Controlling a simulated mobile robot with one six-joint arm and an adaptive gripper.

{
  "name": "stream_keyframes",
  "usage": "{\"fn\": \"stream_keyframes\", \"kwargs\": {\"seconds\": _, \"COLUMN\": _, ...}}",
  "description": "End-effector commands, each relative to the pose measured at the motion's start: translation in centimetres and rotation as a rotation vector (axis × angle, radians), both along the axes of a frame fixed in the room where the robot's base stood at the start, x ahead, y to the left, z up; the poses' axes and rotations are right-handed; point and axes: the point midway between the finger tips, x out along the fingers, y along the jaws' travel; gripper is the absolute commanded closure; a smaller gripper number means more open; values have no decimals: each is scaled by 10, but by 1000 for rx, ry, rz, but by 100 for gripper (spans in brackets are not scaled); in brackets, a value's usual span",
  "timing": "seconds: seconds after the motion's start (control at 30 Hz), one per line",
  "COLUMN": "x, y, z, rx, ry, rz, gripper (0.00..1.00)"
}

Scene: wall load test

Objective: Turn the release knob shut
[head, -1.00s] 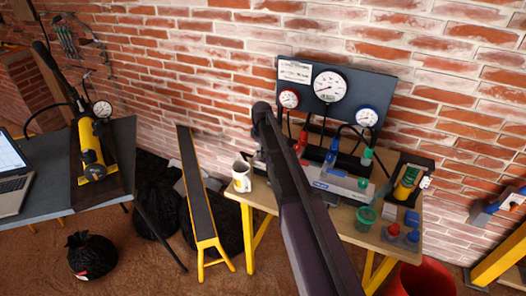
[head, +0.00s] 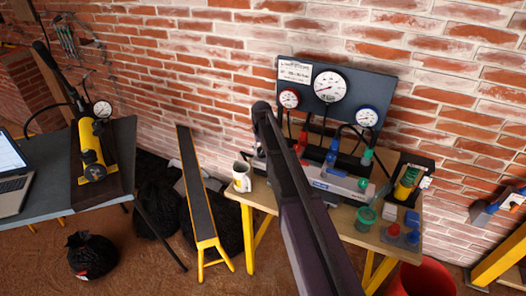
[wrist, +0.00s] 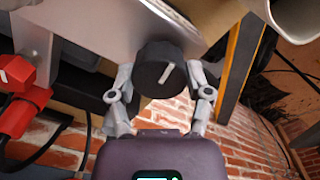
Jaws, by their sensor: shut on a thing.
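The release knob (wrist: 160,70) is a round black knob with a pale bar mark on its face. In the wrist view it sits at the edge of a grey metal body (wrist: 95,22). My gripper (wrist: 158,86) has one finger on each side of the knob and is shut on it. The pale bar lies at a slant. In the head view my arm covers the gripper and the knob; the silver unit (head: 335,182) on the wooden table shows to the right of the arm.
A white mug (head: 242,178) stands close by at the table's left corner. A gauge panel (head: 348,92) rises behind against the brick wall. A red fitting (wrist: 25,105) and hoses lie left in the wrist view. A narrow black-topped bench (head: 198,185) stands left of the table.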

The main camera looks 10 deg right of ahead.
Motion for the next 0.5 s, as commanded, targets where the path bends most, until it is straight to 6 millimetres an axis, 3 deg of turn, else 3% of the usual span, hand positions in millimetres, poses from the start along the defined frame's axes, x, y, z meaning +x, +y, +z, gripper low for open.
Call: {"fn": "stream_keyframes", "kwargs": {"seconds": 0.5, "x": -3, "y": 0, "z": 0, "rx": 1, "ry": 7, "rz": -200, "gripper": 83}}
